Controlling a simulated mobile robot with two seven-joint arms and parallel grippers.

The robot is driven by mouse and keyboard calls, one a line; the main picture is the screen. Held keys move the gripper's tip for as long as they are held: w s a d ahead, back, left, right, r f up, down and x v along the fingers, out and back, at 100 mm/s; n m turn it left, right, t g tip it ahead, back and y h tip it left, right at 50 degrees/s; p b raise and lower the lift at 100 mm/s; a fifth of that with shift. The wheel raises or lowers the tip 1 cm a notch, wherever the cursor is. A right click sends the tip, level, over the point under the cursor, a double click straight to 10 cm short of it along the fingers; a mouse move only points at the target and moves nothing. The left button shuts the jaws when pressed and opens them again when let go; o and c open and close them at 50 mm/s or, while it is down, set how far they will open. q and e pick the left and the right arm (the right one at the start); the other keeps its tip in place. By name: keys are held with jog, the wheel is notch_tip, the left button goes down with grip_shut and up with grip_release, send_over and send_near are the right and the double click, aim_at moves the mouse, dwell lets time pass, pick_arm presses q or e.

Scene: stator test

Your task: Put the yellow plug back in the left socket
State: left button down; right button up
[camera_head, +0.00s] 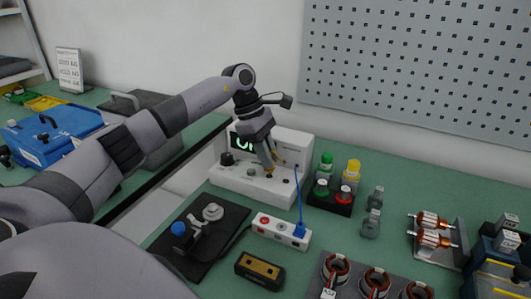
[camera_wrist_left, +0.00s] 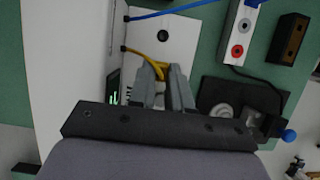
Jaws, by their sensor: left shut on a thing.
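My left gripper (camera_head: 268,168) is over the front of the white tester (camera_head: 229,181), pointing down. It is shut on the yellow plug (camera_head: 269,174), of which only a small part shows. In the left wrist view the gripper (camera_wrist_left: 167,92) has the plug's yellow end and lead (camera_wrist_left: 150,60) between its fingertips; the lead runs to the tester. The white socket strip (camera_head: 273,235) lies right of and nearer than the gripper. Its left, red-ringed socket (camera_head: 264,221) is empty; a blue plug (camera_head: 299,231) stands at its right end. My right gripper is not seen.
A black mat (camera_head: 169,262) with a blue-knobbed fixture is left of the strip, and a black block (camera_head: 260,270) is in front. Copper-wound stators (camera_head: 373,281) are at front right. A blue lead rises from the blue plug.

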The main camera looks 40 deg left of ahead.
pick_arm(q)
jog(key=shift+f, duration=0.85)
dwell(0.8)
jog(key=shift+f+b, duration=0.25)
jog(key=shift+b, duration=0.1)
jog(key=c, duration=1)
grip_release()
jog(key=v, duration=0.5)
jog(key=s+v, duration=0.1)
jog(key=v, duration=0.2)
jog(key=shift+d, duration=0.1)
jog(key=shift+f, duration=0.1)
